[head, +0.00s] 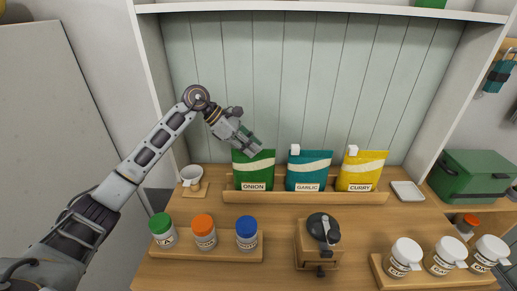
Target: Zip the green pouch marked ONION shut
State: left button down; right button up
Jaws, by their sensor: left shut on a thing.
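The green pouch marked ONION (254,172) stands upright at the left end of a wooden rack, with a pale band across it. My left gripper (248,146) is at the pouch's top edge, over its left and middle part. It is shut on the pouch's zip slider, which its fingers hide. How far the zip is closed cannot be told. My right gripper is not in view.
Teal GARLIC (307,173) and yellow CURRY (361,173) pouches, each with a white tab at top left, share the rack (290,196). A white cup (192,175) stands left. Several jars, a grinder (320,240) and white canisters (405,256) stand in front.

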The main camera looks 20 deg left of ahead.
pick_arm(q)
jog(key=a+b, duration=0.1)
jog(key=a, duration=0.1)
jog(key=s+a+b, duration=0.1)
jog(key=a, duration=0.2)
jog(key=shift+s+a, duration=0.1)
jog(key=shift+s, duration=0.1)
jog(key=shift+a, duration=0.1)
jog(key=c, duration=1.4)
grip_release()
jog(key=shift+o, duration=0.6)
jog(key=shift+s, duration=0.1)
jog(key=shift+a+r, duration=0.1)
jog(key=shift+r, duration=0.05)
jog(key=v, duration=1.1)
jog(key=shift+a+r, duration=0.25)
jog(key=shift+a, duration=0.05)
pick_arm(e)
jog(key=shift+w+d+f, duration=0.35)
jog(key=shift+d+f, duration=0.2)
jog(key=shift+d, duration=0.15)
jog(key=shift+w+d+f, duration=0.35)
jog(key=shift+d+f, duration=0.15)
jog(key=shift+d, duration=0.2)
pick_arm(q)
jog(key=shift+s, duration=0.1)
